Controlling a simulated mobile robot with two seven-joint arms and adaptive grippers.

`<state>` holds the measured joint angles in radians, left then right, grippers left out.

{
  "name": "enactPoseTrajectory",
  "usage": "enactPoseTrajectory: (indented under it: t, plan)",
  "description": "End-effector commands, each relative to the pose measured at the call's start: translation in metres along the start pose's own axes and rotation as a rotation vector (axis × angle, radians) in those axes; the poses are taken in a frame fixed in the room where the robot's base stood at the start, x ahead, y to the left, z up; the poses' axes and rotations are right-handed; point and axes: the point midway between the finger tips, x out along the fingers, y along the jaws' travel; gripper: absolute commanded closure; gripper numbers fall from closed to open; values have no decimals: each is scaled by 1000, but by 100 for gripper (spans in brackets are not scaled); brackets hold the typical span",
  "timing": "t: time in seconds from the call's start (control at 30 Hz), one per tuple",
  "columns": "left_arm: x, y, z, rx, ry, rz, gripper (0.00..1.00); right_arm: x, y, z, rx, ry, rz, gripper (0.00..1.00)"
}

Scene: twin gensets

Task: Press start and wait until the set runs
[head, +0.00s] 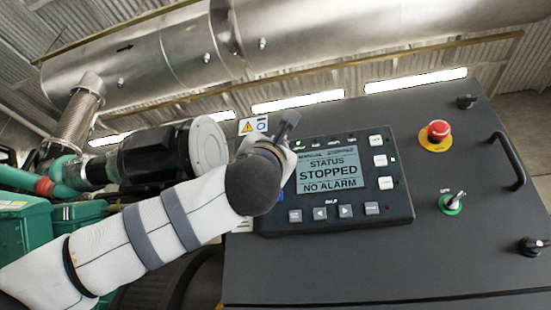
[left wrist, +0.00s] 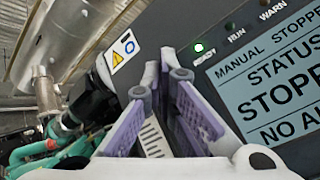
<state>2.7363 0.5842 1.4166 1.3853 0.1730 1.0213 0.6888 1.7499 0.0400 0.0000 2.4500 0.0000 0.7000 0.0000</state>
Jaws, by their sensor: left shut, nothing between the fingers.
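The controller (head: 398,207) is set in a dark panel. Its screen (head: 330,171) reads STATUS STOPPED, NO ALARM; the left wrist view adds MANUAL STOPPED on the screen (left wrist: 270,75). Small buttons form a column at right and a row below; their labels are too small to tell which is start. In the left wrist view the READY lamp (left wrist: 198,48) glows green and RUN looks unlit. My left gripper (head: 286,124) is shut and empty at the controller's upper left, hiding part of its left edge; its fingers also show in the left wrist view (left wrist: 166,76). My right gripper is not in view.
On the panel's right are a red emergency stop (head: 438,131), a key switch (head: 452,203) with a green base and a black handle (head: 509,160). A warning sticker (head: 252,125) is left of the controller.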

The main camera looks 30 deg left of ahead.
Motion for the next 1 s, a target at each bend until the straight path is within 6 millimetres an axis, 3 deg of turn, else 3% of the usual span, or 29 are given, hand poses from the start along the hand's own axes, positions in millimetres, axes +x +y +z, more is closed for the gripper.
enactPoseTrajectory:
  t: [1.0]
  plan:
    - [7, -5, -6, 0, 1, 0, 100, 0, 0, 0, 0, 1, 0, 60]
